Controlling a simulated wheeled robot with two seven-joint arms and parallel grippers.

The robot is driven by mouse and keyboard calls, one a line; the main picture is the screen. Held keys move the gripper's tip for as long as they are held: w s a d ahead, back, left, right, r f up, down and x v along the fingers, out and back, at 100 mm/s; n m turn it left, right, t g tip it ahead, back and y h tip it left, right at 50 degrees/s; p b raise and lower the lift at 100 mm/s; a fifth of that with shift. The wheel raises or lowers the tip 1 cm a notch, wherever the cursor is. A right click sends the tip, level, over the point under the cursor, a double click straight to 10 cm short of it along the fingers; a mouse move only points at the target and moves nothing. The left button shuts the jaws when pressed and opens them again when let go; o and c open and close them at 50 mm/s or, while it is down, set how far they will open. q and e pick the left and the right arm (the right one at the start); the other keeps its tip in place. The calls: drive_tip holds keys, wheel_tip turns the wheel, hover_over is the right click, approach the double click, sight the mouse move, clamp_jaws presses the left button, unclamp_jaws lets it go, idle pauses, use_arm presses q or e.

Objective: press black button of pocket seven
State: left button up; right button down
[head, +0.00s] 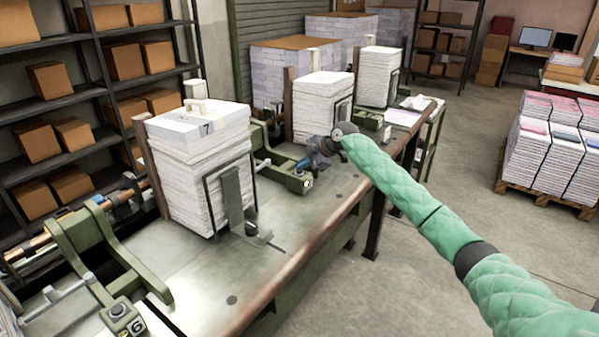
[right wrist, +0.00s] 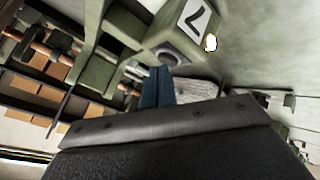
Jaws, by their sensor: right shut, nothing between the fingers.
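The green control box of pocket seven (head: 291,183) stands on the table's near side, at the end of a green arm. In the right wrist view its label 7 (right wrist: 193,20) is at the top, with the round black button (right wrist: 169,59) below it. My right gripper (head: 305,163) is just above the box in the head view and hides the button there. Its blue fingers (right wrist: 157,84) are shut and empty, with their tips close to the button. I cannot tell whether they touch it. My left gripper is out of view.
A paper stack marked 7 (head: 200,165) stands left of the box, another stack (head: 318,105) behind it. Control box 6 (head: 122,318) is at the front left. The bare metal tabletop (head: 285,240) is clear in front. A loaded pallet (head: 565,200) stands on the floor at right.

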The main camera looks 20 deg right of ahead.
sight(303, 174)
drive_tip(key=shift+f, duration=0.25)
drive_tip(key=shift+r, duration=0.15)
idle(0.4)
drive_tip(key=shift+r, duration=0.75)
drive_tip(key=shift+r+p, duration=1.3)
drive_tip(key=shift+r, duration=1.2)
